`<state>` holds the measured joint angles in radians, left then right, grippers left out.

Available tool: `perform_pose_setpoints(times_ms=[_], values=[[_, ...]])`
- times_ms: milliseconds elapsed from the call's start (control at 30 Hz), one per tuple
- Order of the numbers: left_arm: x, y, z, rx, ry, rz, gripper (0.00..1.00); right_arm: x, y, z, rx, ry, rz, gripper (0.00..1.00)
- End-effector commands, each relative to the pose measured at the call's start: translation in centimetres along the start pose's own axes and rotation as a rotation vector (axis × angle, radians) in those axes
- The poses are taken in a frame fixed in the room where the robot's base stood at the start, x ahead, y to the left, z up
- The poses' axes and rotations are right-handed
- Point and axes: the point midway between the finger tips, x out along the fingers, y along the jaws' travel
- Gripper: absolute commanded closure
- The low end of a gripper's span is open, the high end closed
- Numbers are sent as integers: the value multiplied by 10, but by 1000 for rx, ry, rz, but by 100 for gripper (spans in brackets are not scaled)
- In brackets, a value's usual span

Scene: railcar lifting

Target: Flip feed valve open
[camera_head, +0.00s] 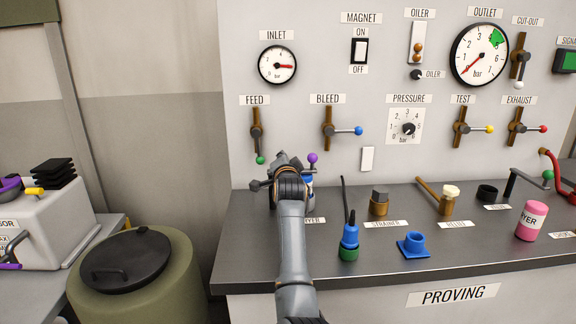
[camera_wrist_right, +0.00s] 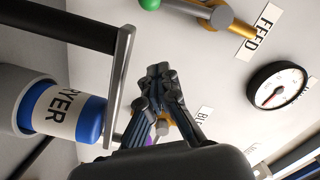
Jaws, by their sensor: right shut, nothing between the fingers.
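The feed valve (camera_head: 256,130) is on the panel under the FEED label (camera_head: 255,100). Its lever hangs straight down and ends in a green knob (camera_head: 260,160). My right gripper (camera_head: 283,167) is in front of the panel, just right of and below the green knob, partly hidden by its own wrist. In the right wrist view its fingers (camera_wrist_right: 159,72) are together and empty. The green knob (camera_wrist_right: 150,4) shows there at the top edge, apart from the fingers, with the lever and brass valve body (camera_wrist_right: 212,10). My left gripper is not in view.
The bleed valve (camera_head: 329,130) has its lever pointing right to a blue knob. A purple knob (camera_head: 312,158) is close beside my right gripper. A blue dryer can (camera_wrist_right: 62,112) is near the gripper. The bench (camera_head: 240,235) holds several parts.

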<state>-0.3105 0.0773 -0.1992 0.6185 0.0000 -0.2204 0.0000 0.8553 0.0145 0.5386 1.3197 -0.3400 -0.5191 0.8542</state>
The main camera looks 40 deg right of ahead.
Motion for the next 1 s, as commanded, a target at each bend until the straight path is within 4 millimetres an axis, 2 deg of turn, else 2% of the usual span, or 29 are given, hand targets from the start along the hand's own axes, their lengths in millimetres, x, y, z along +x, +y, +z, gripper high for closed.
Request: perform_pose_setpoints(times_ms=[200,400,600,1000], values=[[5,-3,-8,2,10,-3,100,-38,1,3,2,-2,-2,100],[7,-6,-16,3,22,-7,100,-61,1,3,1,-2,-2,100],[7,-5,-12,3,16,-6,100,-70,1,2,0,-2,-1,100],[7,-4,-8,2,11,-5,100,-70,1,2,0,-2,-1,100]])
